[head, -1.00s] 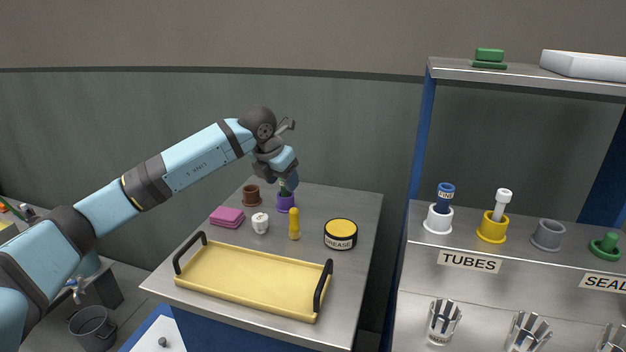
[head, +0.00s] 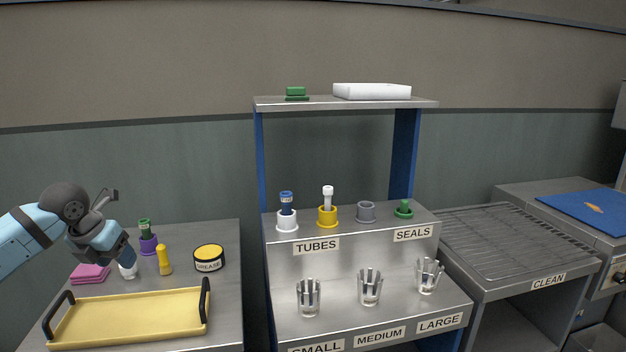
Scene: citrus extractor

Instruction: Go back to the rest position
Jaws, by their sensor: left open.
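My left gripper (head: 124,256) is at the left of the head view, at the end of my blue arm. It hangs over the left steel table (head: 228,300), in front of a white object (head: 129,271) that it partly hides. The jaws are open and I see nothing held in them. A purple holder (head: 148,245) with a green piece (head: 145,227) in it stands just to the right of the gripper, apart from it. My right gripper is not in view.
A yellow tray (head: 130,318) with black handles, a pink block (head: 89,273), a yellow peg (head: 164,260) and a grease tin (head: 209,258) are on the table. A shelf (head: 350,252) holds tubes, seals and clear cups. A rack table (head: 500,240) marked CLEAN stands at right.

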